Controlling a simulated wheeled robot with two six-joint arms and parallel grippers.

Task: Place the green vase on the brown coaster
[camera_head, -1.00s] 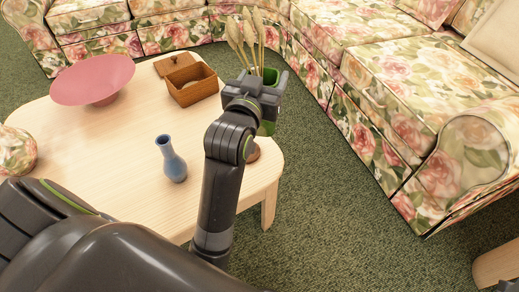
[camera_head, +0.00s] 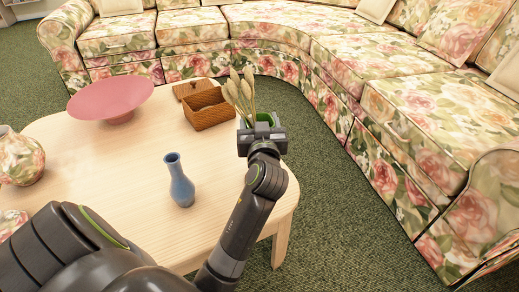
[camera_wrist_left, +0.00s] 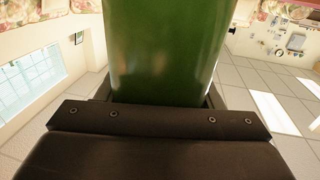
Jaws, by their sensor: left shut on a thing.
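The green vase (camera_head: 264,117) holds several dried stalks (camera_head: 242,95) and is at the right end of the wooden table. Only a little of its green side shows in the head view. My left gripper (camera_head: 262,132) is shut on it. In the left wrist view the green vase (camera_wrist_left: 168,45) fills the upper middle, between the jaws of my left gripper (camera_wrist_left: 160,97). I cannot tell how high its base is above the table. The brown coaster is not visible now; my left arm covers part of the table's right end. My right gripper is out of view.
On the table (camera_head: 125,170) stand a blue vase (camera_head: 180,182), a brown basket (camera_head: 209,108), a pink bowl (camera_head: 110,98) and a floral vase (camera_head: 20,158). A floral sofa (camera_head: 400,110) curves around behind and to the right. The table's middle is mostly clear.

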